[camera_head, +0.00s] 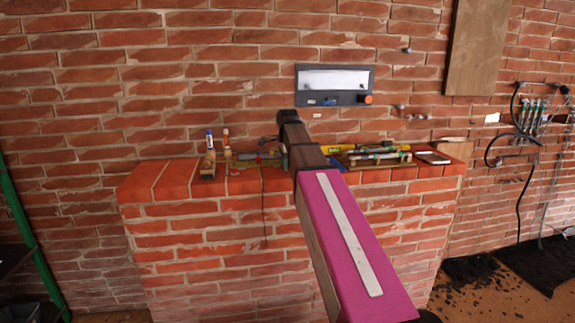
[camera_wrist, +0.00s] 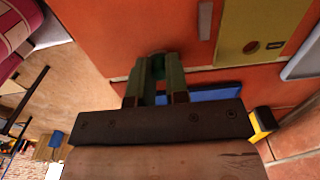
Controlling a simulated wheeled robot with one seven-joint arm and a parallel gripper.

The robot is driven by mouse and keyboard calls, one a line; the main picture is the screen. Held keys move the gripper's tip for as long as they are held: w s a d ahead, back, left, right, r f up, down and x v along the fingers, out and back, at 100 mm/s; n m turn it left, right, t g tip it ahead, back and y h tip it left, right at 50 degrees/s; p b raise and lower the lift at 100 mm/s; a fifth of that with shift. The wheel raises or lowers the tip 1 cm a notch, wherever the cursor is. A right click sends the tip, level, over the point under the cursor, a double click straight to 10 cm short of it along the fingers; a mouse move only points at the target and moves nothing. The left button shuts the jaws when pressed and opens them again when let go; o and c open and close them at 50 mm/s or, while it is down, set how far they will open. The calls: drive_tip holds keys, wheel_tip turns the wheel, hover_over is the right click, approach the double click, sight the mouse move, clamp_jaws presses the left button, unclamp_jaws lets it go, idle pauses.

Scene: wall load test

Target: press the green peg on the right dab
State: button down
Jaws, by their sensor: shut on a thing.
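My gripper (camera_head: 288,117) is raised in front of the brick wall, left of and below the grey panel, in the head view. In the wrist view my gripper (camera_wrist: 158,82) has its fingers closed together on a dark green piece (camera_wrist: 156,66), which looks like the green peg; its outline blends with the fingers. In the head view the peg is hidden or too small to tell. I cannot pick out the right dab for certain. Small pale marks (camera_head: 317,115) show on the wall below the panel. I cannot tell whether the peg touches anything.
A dark-framed panel (camera_head: 335,85) with an orange knob (camera_head: 365,99) hangs on the wall. A brick ledge (camera_head: 235,184) carries bottles, a yellow level (camera_head: 345,149) and other tools. A wooden board (camera_head: 478,48) is on the upper right wall. Cables (camera_head: 517,120) hang at right.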

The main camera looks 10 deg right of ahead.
idle(0.3)
drive_tip(key=c, duration=0.8)
unclamp_jaws()
drive_tip(key=shift+r, duration=3)
